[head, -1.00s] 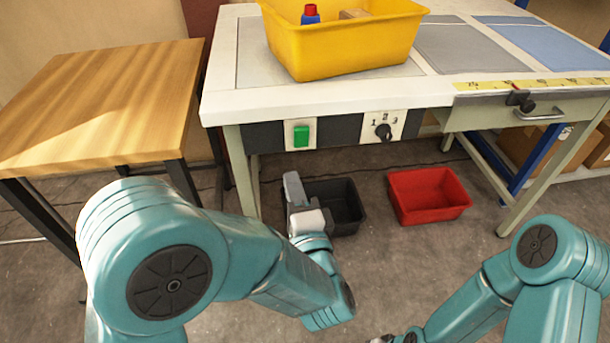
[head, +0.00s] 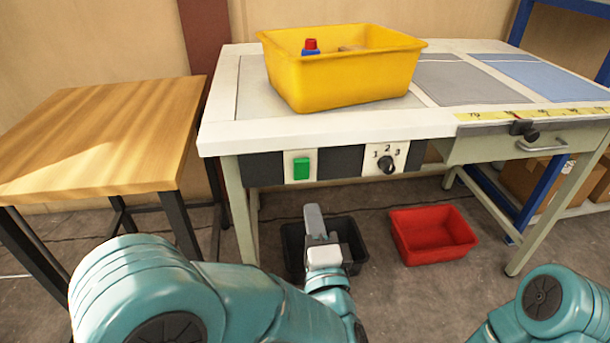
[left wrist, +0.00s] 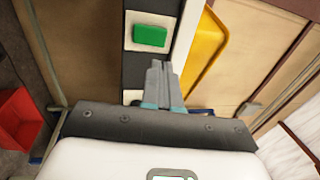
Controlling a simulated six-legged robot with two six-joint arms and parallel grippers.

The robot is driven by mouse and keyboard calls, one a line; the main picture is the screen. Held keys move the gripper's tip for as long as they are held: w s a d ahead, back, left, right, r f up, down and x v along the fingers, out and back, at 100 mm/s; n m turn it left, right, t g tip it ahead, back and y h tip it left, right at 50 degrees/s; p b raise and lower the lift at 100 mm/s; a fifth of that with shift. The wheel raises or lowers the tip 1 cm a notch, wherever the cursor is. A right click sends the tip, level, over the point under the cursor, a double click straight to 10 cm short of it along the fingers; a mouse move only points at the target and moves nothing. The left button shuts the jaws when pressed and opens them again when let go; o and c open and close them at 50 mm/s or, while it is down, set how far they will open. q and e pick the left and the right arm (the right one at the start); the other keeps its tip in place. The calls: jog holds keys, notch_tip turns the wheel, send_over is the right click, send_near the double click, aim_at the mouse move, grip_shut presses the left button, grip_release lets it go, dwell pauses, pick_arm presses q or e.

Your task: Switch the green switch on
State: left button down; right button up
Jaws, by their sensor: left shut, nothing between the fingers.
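The green switch (head: 301,168) sits on a pale plate on the dark front panel of the workbench, left of a dial marked 1, 2, 3. In the left wrist view the green switch (left wrist: 150,36) is just beyond my fingertips. My left gripper (head: 314,212) is shut and empty, below and slightly right of the switch in the head view. It also shows in the left wrist view (left wrist: 157,66), where a gap from the switch appears. My right gripper is out of view; only part of the right arm shows at the lower right.
The rotary dial (head: 388,165) is right of the switch. A yellow bin (head: 340,80) stands on the workbench (head: 225,130). A black bin (head: 293,245) and a red bin (head: 433,236) are on the floor beneath. A wooden table (head: 100,125) is at left.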

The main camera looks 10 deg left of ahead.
aim_at(302, 165)
pick_arm(q)
jog(key=p+x, duration=0.1)
jog(key=x, duration=0.8)
jog(key=shift+w+a+r, duration=0.1)
jog(key=shift+w+a, duration=0.05)
jog(key=shift+w, duration=0.2)
jog(key=p, duration=0.1)
jog(key=r+p, duration=0.1)
jog(key=p, duration=0.1)
jog(key=shift+w+r+g, duration=0.15)
jog(key=shift+w+g, duration=0.1)
jog(key=shift+g, duration=0.05)
jog(key=shift+a+f+b, duration=0.1)
jog(key=shift+f+b, duration=0.35)
jog(key=shift+f, duration=0.1)
